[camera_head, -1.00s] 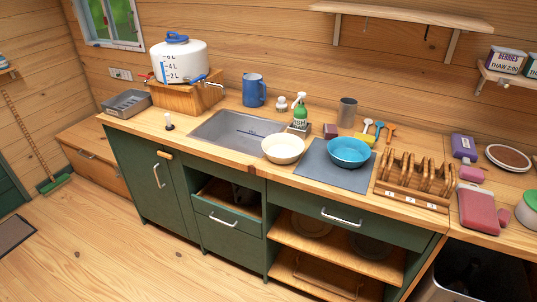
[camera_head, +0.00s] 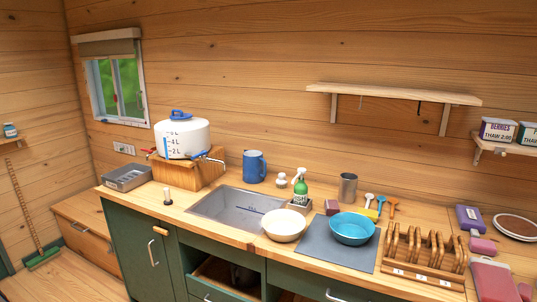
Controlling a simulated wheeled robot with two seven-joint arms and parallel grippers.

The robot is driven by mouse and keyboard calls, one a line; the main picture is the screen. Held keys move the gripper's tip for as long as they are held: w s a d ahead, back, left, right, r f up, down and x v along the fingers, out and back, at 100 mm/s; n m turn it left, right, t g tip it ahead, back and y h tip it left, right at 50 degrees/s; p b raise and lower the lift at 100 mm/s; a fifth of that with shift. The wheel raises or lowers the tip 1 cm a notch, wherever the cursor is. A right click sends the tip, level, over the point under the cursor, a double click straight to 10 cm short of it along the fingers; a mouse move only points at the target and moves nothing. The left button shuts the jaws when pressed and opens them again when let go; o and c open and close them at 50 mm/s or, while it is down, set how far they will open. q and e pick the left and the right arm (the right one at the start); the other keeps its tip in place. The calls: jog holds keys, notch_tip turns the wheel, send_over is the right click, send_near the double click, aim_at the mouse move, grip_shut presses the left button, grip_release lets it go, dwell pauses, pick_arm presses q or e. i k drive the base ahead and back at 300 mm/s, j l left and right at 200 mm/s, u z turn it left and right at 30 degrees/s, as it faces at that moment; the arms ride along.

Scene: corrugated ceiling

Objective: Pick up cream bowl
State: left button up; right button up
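The cream bowl (camera_head: 284,225) sits upright on the wooden counter, at the front right corner of the sink. It looks empty. A blue bowl (camera_head: 352,229) stands to its right on a grey mat (camera_head: 313,244). The cream bowl is near the left edge of this mat; I cannot tell whether it rests partly on it. Neither of my grippers shows in the head view.
The metal sink (camera_head: 225,208) lies left of the bowl. A wooden rack (camera_head: 424,254) stands at the right. A drawer (camera_head: 225,275) below stands open. A shelf (camera_head: 395,93) hangs above the counter.

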aim_at(281, 226)
jog(key=i+j+z, duration=0.25)
jog(key=i+j, duration=0.95)
jog(key=j, duration=0.1)
